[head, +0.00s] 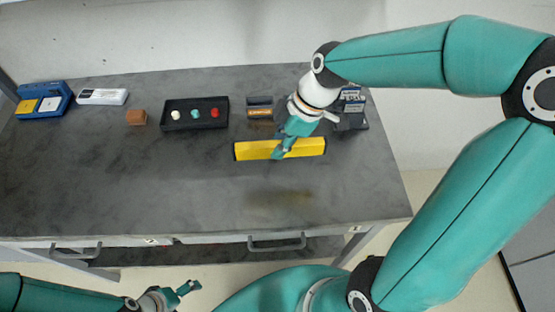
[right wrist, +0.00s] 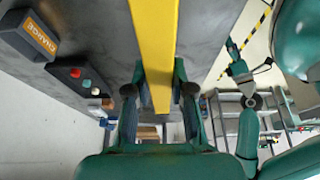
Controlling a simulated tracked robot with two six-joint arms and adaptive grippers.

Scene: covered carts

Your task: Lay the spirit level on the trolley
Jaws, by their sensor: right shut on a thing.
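In the right wrist view the yellow bar (right wrist: 155,45) runs between the two fingers (right wrist: 160,88). My left gripper (head: 180,292) is empty and looks open, in front of the worktop's near edge. A grey shelved frame (right wrist: 228,112) in the right wrist view may be the trolley; I cannot tell.
On the worktop's far side are a blue case (head: 42,112), a white box (head: 101,96), a brown block (head: 136,117), a black panel (head: 180,123) with three coloured knobs, a charger (head: 260,113) and a dark device (head: 352,122) partly behind my arm. The front half is clear.

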